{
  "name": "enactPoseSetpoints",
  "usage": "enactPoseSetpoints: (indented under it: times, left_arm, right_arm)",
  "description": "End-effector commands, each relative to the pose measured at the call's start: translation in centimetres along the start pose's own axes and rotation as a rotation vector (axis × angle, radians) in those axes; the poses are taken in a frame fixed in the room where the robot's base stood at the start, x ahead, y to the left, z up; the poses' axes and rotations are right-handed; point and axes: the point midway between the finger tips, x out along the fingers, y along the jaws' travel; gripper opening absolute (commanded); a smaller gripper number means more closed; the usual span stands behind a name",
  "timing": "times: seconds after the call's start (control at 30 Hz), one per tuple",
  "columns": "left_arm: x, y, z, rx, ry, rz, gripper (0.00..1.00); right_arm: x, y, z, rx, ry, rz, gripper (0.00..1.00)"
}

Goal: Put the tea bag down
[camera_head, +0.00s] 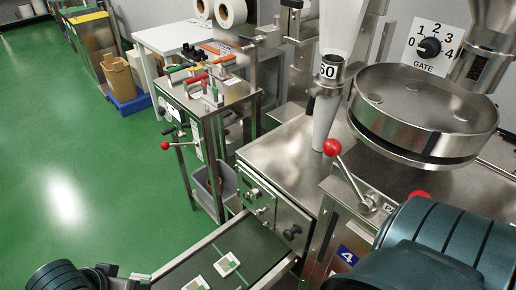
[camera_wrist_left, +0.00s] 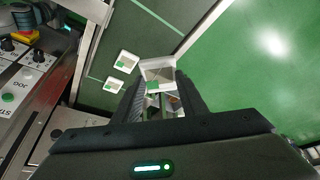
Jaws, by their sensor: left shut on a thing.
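In the left wrist view my left gripper (camera_wrist_left: 158,88) is shut on a white tea bag (camera_wrist_left: 157,73) with a green patch, held at the fingertips. Behind it in that view are the dark green belt and its pale side rail; the gap between bag and belt cannot be judged. Two similar tea bags (camera_wrist_left: 127,58) (camera_wrist_left: 113,84) lie on the belt to its left. In the head view they lie on the conveyor belt (camera_head: 252,243). Only a dark part of my left gripper (camera_head: 122,272) shows at the bottom edge there, and its held bag is not clear. My right gripper is out of view.
The packing machine (camera_head: 275,212) stands beyond the belt, with a red-knobbed lever (camera_head: 332,148) and a round steel hopper (camera_head: 425,105). A steel cart with coloured handles (camera_head: 210,92) stands behind. Green floor (camera_head: 75,160) lies open to the left.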

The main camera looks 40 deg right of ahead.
Motion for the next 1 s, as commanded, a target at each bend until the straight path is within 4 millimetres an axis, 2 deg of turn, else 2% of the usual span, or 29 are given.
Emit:
enactPoseSetpoints:
  times: [0.03, 0.2, 0.3, 0.4, 0.6, 1.0]
  left_arm:
    - [-0.4, -2.1, 0.8, -0.094, -0.003, -0.035, 0.18]
    - [-2.3, -9.0, 4.0, -0.407, -0.004, -0.166, 0.18]
    - [-3.4, -12.2, 6.2, -0.557, -0.004, -0.230, 0.18]
    - [-4.3, -14.3, 7.9, -0.665, -0.002, -0.275, 0.18]
    - [-5.1, -16.1, 9.7, -0.762, -0.001, -0.316, 0.18]
    - [-5.2, -16.2, 9.7, -0.766, 0.000, -0.317, 0.18]
  right_arm:
    - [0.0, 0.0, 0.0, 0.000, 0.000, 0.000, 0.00]
    - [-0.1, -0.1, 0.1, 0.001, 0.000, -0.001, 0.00]
    - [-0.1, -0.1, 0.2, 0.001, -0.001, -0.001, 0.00]
    - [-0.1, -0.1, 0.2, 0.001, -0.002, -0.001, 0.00]
    - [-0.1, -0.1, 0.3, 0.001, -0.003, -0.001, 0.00]
    - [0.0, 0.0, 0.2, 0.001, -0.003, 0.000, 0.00]
